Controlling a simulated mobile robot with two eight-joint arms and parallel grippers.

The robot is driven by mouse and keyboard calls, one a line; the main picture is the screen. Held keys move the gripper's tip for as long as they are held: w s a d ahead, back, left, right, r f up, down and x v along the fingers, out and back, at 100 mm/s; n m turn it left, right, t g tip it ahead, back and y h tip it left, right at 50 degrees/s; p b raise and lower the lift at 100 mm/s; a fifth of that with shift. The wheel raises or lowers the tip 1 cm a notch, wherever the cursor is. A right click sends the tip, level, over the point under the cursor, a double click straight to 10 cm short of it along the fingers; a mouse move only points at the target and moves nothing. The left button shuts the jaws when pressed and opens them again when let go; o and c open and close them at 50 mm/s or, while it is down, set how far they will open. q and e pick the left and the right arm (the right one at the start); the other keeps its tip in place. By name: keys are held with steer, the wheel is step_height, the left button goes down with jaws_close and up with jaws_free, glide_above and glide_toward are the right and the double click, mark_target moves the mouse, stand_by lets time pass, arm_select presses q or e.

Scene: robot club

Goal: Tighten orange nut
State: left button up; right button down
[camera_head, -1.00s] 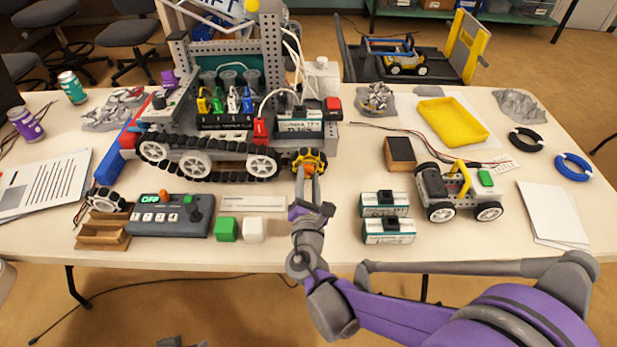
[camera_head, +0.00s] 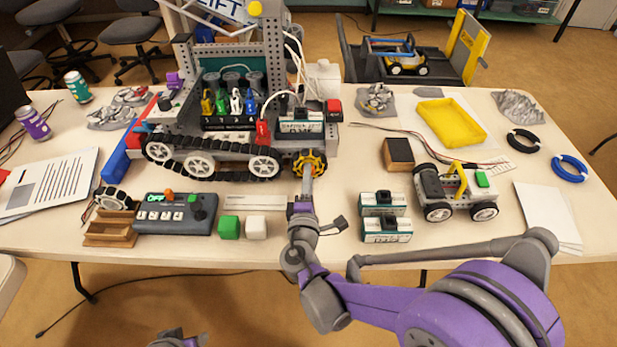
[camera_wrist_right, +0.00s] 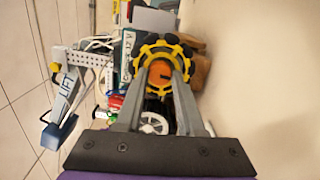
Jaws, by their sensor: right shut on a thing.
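The orange nut (camera_wrist_right: 160,76) sits at the centre of a black wheel with a yellow hub (camera_wrist_right: 163,46) in the right wrist view. In the head view, this wheel (camera_head: 311,163) is at the right front end of the tracked robot (camera_head: 215,158). My right gripper (camera_head: 307,172) covers the nut there. In the wrist view, the right gripper's (camera_wrist_right: 160,80) two fingers close on either side of the nut, and a dark slot shows on its face. A small grey and purple part of my left arm (camera_head: 178,340) shows at the bottom edge; its fingers cannot be made out.
Two battery packs (camera_head: 384,203) and a small wheeled rover (camera_head: 455,192) stand right of my right arm. A green cube (camera_head: 229,227), a white cube (camera_head: 256,227) and a control box (camera_head: 175,213) are to the left. Bare table lies along the front edge.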

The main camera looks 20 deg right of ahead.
steer(key=shift+m, duration=0.6)
steer(key=c, duration=0.5)
jaws_free()
steer(key=v, duration=1)
steer(key=shift+s+a+r+p, duration=0.1)
steer(key=shift+s+a+p, duration=0.05)
steer(key=shift+s+p, duration=0.25)
